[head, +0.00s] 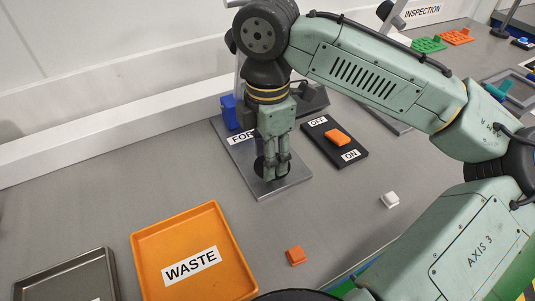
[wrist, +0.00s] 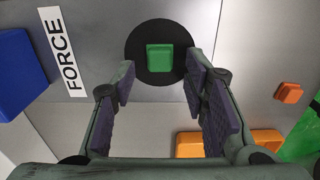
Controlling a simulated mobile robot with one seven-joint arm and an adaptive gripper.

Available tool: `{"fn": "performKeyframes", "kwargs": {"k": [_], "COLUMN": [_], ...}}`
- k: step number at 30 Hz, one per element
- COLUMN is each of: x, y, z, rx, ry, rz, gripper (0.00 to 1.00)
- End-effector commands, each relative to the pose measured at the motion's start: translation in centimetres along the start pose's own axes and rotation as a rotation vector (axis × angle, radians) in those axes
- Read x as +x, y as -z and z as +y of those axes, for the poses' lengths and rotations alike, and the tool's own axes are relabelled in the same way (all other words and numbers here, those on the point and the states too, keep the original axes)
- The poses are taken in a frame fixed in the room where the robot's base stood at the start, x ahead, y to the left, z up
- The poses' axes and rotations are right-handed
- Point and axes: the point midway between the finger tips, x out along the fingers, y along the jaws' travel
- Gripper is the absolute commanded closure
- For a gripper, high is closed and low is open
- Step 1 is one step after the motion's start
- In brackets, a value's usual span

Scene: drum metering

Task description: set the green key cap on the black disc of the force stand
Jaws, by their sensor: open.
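In the wrist view the green key cap (wrist: 160,57) lies on the black disc (wrist: 137,43) of the force stand, inside the disc's edge. My gripper (wrist: 160,85) is open, its two fingers apart on either side of the cap's line, with no contact visible. In the head view my gripper (head: 271,169) points down over the force stand (head: 292,182), and its fingers hide the cap and most of the disc. The stand's grey plate (wrist: 225,40) also shows in the wrist view.
An orange WASTE tray (head: 145,240) and a dark tray (head: 60,272) stand at the front left. An orange cap (head: 296,256) and a white cap (head: 390,200) lie on the bench. A black ON/OFF switch plate (head: 345,157) sits right of the stand. A blue block (head: 230,112) stands behind.

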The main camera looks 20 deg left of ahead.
Motion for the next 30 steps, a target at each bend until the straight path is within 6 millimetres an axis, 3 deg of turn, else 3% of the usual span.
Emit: {"fn": "performKeyframes", "kwargs": {"k": [12,16,21,30], "x": [-8.4,-10.4,-11.7,-11.8], "y": [0.0,0.0,0.0,0.0], "z": [0.0,0.0,0.0,0.0], "rx": [0.003,0.002,-0.001,-0.001], "ry": [-0.001,-0.001,-0.001,-0.001], "rz": [-0.003,-0.002,0.001,0.002], "gripper": [0.59,0.59,0.59,0.59]}}
